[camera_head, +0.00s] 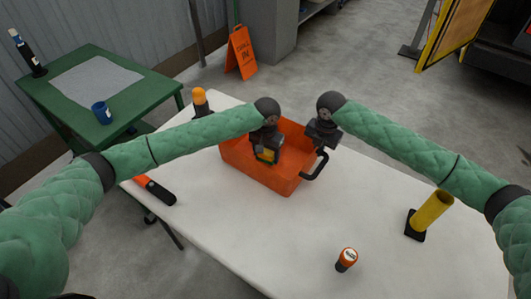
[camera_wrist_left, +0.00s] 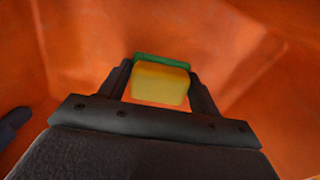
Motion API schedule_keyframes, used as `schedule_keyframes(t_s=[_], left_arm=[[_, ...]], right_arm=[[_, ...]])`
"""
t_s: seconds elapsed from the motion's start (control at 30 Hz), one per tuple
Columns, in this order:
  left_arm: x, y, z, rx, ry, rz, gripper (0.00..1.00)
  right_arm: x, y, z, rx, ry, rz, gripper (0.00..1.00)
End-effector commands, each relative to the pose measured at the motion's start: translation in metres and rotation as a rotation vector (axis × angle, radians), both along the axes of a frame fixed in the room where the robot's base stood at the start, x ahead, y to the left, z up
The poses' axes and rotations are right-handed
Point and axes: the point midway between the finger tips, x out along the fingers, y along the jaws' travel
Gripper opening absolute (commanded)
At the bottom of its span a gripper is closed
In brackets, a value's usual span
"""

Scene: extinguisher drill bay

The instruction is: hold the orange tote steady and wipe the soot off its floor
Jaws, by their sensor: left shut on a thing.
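The orange tote (camera_head: 255,174) stands on the white table. A black handle (camera_head: 319,167) sticks out from its right side. My left gripper (camera_head: 267,150) is inside the tote, shut on a yellow sponge with a green layer (camera_wrist_left: 160,84). The orange tote walls and floor (camera_wrist_left: 255,70) surround it in the left wrist view. I cannot tell whether the sponge touches the floor. No soot can be made out clearly. My right gripper (camera_head: 322,140) is at the tote's right edge by the handle; its fingers are hidden, so its grip cannot be told.
On the white table (camera_head: 260,235) are an orange-and-black cylinder (camera_head: 155,190), an orange-capped container (camera_head: 346,259), a yellow cylinder on a black base (camera_head: 430,213) and an orange-topped item (camera_head: 200,98). A green table (camera_head: 135,112) with a blue mug (camera_head: 102,112) stands at left.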

Motion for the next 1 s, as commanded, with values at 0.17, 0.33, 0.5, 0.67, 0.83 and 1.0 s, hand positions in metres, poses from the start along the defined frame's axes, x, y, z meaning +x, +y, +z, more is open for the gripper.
schedule_keyframes(t_s=[0.17,0.33,0.5,0.67,0.83,1.0], left_arm=[[-0.008,-0.013,0.0,0.0,0.002,-0.002,0.33],[-0.015,-0.026,0.001,-0.001,0.0,-0.001,0.33],[-0.014,-0.024,0.026,0.0,-0.001,-0.001,0.33],[-0.014,-0.024,0.04,0.0,0.0,-0.001,0.33],[-0.014,-0.024,0.055,0.001,-0.001,-0.001,0.33],[-0.014,-0.024,0.07,0.0,0.0,0.0,0.33]], right_arm=[[0.0,0.0,0.001,0.0,-0.001,0.0,0.0],[0.0,0.0,0.001,0.0,-0.001,0.0,0.0],[0.0,0.0,0.0,0.0,-0.001,0.0,0.0],[0.0,0.0,0.001,0.0,-0.001,0.0,0.0],[0.0,0.0,0.001,0.0,-0.001,0.0,0.0],[0.0,0.0,0.001,0.0,-0.001,0.0,0.0]])
